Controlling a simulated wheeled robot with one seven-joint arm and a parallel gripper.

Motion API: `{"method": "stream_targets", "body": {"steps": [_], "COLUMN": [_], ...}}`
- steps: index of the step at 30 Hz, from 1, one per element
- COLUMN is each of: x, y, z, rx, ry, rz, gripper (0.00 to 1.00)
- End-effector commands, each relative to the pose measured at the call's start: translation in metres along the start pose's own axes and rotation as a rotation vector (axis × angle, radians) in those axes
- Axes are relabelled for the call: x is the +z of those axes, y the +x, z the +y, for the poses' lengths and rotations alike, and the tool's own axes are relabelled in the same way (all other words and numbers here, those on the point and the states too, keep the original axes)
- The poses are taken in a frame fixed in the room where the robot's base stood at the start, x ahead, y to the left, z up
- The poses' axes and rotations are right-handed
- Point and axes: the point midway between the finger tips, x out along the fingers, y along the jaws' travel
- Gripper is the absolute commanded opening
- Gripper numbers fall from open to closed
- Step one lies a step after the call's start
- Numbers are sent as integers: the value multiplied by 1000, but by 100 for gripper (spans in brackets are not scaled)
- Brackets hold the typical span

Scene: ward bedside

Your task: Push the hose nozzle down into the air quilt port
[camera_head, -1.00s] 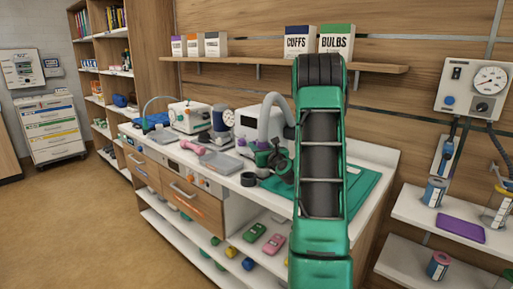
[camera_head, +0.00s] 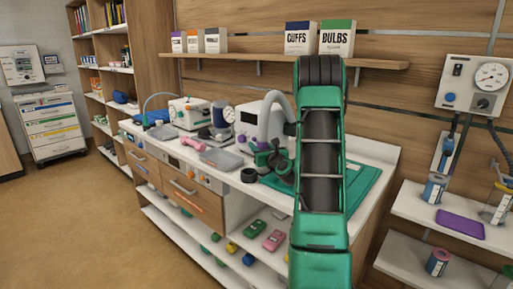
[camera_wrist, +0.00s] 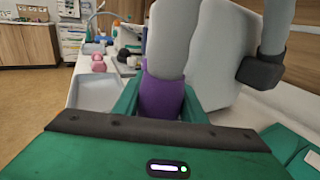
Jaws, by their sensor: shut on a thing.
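My gripper (camera_wrist: 160,108) is shut on the purple hose nozzle (camera_wrist: 162,96), with a green finger on each side of it in the wrist view. The grey hose (camera_wrist: 172,40) rises from the nozzle's top. In the head view the hose (camera_head: 278,101) arches beside the white blower unit (camera_head: 250,122) and comes down behind my green arm. The nozzle's lower end is hidden by my gripper. I cannot make out the air quilt port in either view; my arm covers part of the green quilt or mat (camera_head: 361,184) on the counter.
A pink dumbbell-shaped thing (camera_head: 192,144) lies farther left. A wall shelf (camera_head: 380,65) with boxes runs above. Small shelves stand right of my arm.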

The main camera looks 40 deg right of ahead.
Motion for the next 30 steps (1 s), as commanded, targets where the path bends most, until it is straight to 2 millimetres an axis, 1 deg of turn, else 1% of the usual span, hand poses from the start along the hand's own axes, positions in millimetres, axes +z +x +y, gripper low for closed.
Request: {"method": "stream_targets", "body": {"steps": [23, 24, 26, 27, 30], "x": [-13, -13, -13, -13, -13], "y": [0, 0, 0, 0, 0], "z": [0, 0, 0, 0, -2], "rx": [0, 0, 0, 0, -2], "ry": [0, 0, 0, 0, -1], "rz": [0, -1, -1, -1, -1], "gripper": [16, 42, 57, 59, 59]}}
